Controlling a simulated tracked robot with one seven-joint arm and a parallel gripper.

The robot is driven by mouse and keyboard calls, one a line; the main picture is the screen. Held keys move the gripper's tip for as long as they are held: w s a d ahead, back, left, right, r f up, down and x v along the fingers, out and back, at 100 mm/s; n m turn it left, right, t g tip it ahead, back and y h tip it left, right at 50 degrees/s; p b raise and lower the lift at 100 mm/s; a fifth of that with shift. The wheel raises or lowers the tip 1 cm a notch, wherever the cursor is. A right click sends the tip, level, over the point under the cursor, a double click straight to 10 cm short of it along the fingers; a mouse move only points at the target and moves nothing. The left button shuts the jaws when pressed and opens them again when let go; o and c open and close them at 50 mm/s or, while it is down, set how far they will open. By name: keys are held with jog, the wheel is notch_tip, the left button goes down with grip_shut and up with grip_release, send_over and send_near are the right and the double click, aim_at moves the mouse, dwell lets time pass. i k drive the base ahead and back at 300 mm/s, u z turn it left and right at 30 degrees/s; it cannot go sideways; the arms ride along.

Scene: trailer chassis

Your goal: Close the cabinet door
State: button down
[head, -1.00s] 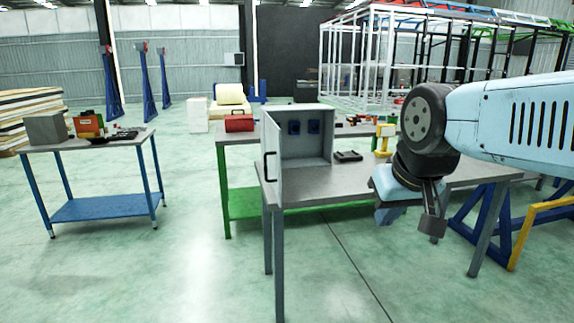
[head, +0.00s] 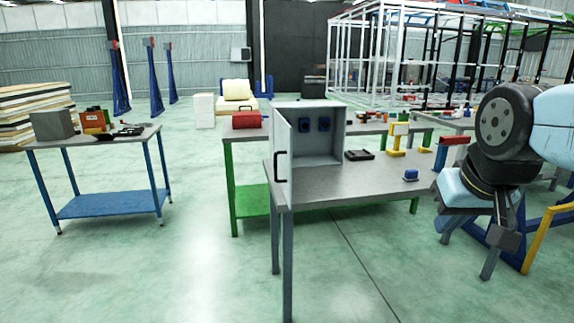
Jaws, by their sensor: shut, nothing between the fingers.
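Two dark blue fittings show on the inner back wall. My gripper (head: 506,240) is at the right, pointing down, shut and empty. It is well to the right of the cabinet and apart from it, in front of the table's right end.
A blue item (head: 410,175), a black tray (head: 359,155) and a yellow-and-white object (head: 397,140) are on the table right of the cabinet. A green-legged table (head: 232,180) stands behind, and a blue table (head: 105,203) at the left. The floor in front is clear.

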aim_at(282, 156)
jog(key=i, duration=1.45)
jog(key=u, duration=0.05)
